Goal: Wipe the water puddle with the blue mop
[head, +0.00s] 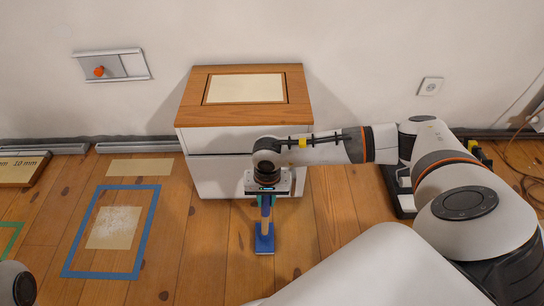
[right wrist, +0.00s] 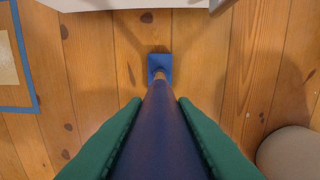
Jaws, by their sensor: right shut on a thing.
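The blue mop has a dark blue handle and a flat blue head (head: 264,244). My right gripper (head: 266,200) is shut on the handle and holds the mop upright, head down, in front of the white cabinet. In the right wrist view, green fingers flank the mop handle (right wrist: 161,135), and the mop head shows beyond on or just above the floor; contact cannot be told. A whitish speckled patch (head: 114,225) lies on beige cardboard inside a blue rectangle, left of the mop. No clear water puddle can be made out. My left gripper is not seen.
A white cabinet (head: 215,175) with a wooden top stands against the wall, close behind my right gripper. Another cardboard piece (head: 139,167) lies near the wall. A wooden box (head: 22,169) is at far left. Plank floor between mop and blue rectangle (head: 148,228) is clear.

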